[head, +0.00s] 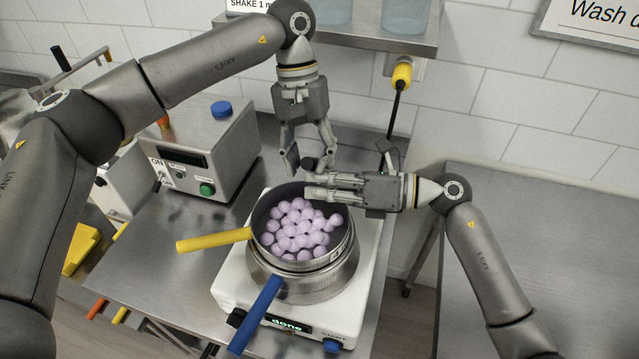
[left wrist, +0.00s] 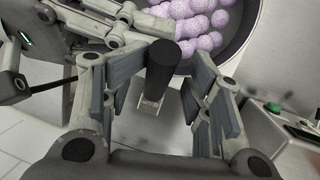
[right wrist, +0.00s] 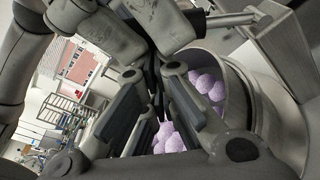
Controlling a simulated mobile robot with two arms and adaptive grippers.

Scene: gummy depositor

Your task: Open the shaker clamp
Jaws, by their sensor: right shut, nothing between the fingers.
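The white shaker (head: 225,293) stands on the metal table, its display reading "done". A metal sieve-like pan with a yellow handle (head: 213,239) sits in a pot with a blue handle (head: 256,313) on it. The black-gripped clamp lever (left wrist: 163,68) stands at the pan's back edge; its top shows in the head view (head: 309,163). My left gripper (head: 307,155) is open, pointing down, its fingers on either side of the lever with gaps visible. My right gripper (head: 312,189) is shut and empty, lying sideways over the pan's back right rim. The clamp's lower part is hidden.
Lilac balls (head: 294,228) fill the pan. A grey control box (head: 213,150) with a blue cap and green button stands to the left. A shelf with containers (head: 405,15) hangs above. The metal table (head: 540,250) at the right is clear.

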